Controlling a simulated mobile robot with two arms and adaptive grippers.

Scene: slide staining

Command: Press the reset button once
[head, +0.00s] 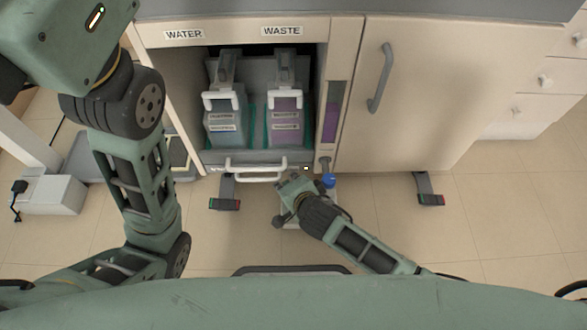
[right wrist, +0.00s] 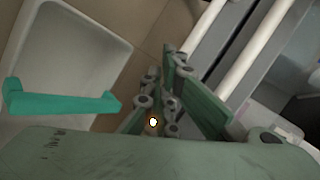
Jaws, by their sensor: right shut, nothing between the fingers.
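I cannot make out a labelled reset button in either view. A small bright spot (head: 306,168) shows on the cabinet's lower front edge, close to my right gripper; whether it is the button or an indicator light I cannot tell. My right gripper (head: 288,190) is below the open compartment, in front of the cabinet's lower edge, its fingers mostly hidden by its own wrist. In the right wrist view the right gripper (right wrist: 160,70) has its fingers shut with nothing between them. My left arm shows at the left, but its gripper is out of view.
The open compartment holds a WATER container (head: 224,122) and a WASTE container (head: 285,118). A white handle (head: 254,167) runs below them, and a blue knob (head: 329,180) sits right of my gripper. A closed door (head: 440,95) stands at the right. Support feet (head: 225,202) protrude below.

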